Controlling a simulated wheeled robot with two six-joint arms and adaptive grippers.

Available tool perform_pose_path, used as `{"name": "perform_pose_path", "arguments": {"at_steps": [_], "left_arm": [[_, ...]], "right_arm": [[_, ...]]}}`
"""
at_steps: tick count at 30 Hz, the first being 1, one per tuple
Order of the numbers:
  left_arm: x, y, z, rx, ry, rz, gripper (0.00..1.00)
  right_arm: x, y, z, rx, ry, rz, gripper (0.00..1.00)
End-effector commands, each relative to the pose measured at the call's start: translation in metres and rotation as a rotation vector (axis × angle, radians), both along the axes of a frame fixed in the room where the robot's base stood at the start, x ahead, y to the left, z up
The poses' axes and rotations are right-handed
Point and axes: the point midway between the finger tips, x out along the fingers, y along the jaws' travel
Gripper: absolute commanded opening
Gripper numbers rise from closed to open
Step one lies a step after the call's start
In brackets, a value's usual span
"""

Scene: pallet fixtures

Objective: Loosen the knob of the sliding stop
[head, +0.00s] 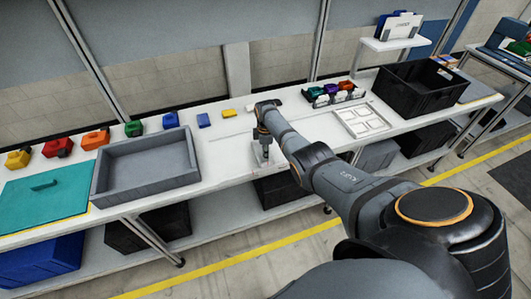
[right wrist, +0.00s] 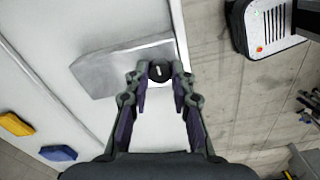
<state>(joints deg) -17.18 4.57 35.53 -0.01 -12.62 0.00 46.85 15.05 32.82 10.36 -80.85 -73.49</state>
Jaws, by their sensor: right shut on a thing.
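The sliding stop (right wrist: 112,68) is a grey block on the white bench, large in the right wrist view. Its round black knob (right wrist: 158,70) has a white mark on top. My right gripper (right wrist: 160,78) is shut on the knob, with one fingertip on each side of it. In the head view my right gripper (head: 265,146) reaches down to the stop (head: 261,158) near the bench's front edge. The knob itself is hidden there by the gripper. My left gripper is in neither view.
A grey tray (head: 190,181) stands left of the stop. A blue block (head: 204,120) and a yellow block (head: 229,113) lie behind it. A white frame (head: 343,122) and black crate (head: 421,106) stand to the right. Clear bench lies between tray and stop.

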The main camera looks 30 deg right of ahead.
Motion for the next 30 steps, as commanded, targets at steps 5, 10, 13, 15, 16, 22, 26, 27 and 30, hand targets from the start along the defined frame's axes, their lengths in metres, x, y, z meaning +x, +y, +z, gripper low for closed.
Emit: {"name": "perform_pose_path", "arguments": {"at_steps": [5,10,13,15,16,22,26,27,30], "left_arm": [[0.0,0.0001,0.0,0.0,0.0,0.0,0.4],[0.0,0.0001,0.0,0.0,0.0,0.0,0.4],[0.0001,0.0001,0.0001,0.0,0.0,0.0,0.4],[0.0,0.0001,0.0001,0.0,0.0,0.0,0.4],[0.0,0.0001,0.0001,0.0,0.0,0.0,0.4],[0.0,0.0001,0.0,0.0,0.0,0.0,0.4],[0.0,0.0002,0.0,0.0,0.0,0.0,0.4],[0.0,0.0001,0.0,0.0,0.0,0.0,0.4],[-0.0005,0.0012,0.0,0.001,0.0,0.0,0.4]], "right_arm": [[0.001,-0.0002,0.0011,-0.001,-0.003,0.025,0.0],[0.001,-0.0002,0.0011,-0.001,-0.003,0.03,0.0],[0.001,-0.0002,0.0011,-0.001,-0.003,0.03,0.0],[0.001,-0.0002,0.0011,-0.001,-0.003,0.03,0.0],[0.0011,-0.0003,0.0011,-0.001,-0.003,0.03,0.0],[0.0009,-0.0003,0.0009,-0.001,-0.003,0.029,0.45],[0.0004,-0.0002,0.0006,-0.001,-0.002,0.029,0.46],[0.0003,-0.0002,0.0005,0.0,-0.001,0.029,0.46],[0.0003,-0.0001,0.0004,0.0,-0.001,0.029,0.46]]}}
